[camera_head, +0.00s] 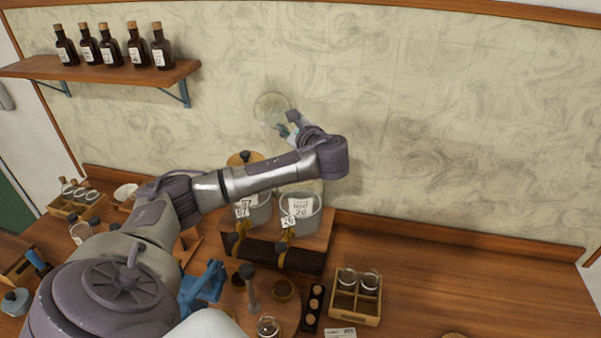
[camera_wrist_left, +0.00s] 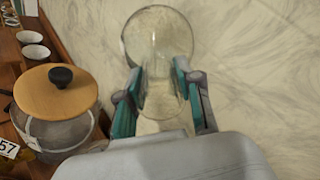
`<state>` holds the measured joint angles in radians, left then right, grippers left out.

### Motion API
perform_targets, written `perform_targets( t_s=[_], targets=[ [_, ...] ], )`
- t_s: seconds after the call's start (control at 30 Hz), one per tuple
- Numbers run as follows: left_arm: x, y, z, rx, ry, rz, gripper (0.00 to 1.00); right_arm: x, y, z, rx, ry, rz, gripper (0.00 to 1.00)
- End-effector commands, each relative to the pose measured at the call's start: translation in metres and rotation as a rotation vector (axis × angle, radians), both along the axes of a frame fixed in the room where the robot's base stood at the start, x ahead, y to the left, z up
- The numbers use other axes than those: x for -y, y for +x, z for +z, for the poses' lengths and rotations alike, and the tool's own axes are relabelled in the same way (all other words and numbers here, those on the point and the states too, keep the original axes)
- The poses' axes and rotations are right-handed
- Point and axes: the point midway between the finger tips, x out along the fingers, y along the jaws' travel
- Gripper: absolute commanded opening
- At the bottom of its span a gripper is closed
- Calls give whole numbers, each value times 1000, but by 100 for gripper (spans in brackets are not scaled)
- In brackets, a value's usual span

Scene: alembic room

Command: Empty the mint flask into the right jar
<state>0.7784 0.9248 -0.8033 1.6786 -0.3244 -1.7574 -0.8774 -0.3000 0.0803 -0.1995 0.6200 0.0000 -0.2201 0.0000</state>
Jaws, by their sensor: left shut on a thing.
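My left gripper (camera_head: 289,127) is raised in front of the wall, above and behind the jars. It is shut on a clear glass flask (camera_head: 271,106) with a round body. In the left wrist view the flask (camera_wrist_left: 158,32) has its neck between the teal finger pads of the gripper (camera_wrist_left: 158,78). I cannot make out any liquid or mint colour in it. The right jar (camera_head: 300,222) stands on a wooden stand, with a paper label and a tap; my arm hides part of its top. My right gripper is not in view.
The left jar (camera_head: 256,216) stands beside it; its wooden lid with a black knob (camera_wrist_left: 58,90) shows in the left wrist view. A shelf with several brown bottles (camera_head: 111,49) is at upper left. A wooden crate (camera_head: 355,302) with glassware stands at right. The right counter is mostly clear.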

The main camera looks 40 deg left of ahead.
Motion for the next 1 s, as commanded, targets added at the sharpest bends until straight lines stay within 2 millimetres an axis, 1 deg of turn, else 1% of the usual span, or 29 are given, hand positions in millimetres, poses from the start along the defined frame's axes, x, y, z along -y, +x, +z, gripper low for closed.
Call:
perform_targets(
  t_s=[1.0],
  targets=[
    [1,-1,4,13,42,0,0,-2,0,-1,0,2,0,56]
  ],
)
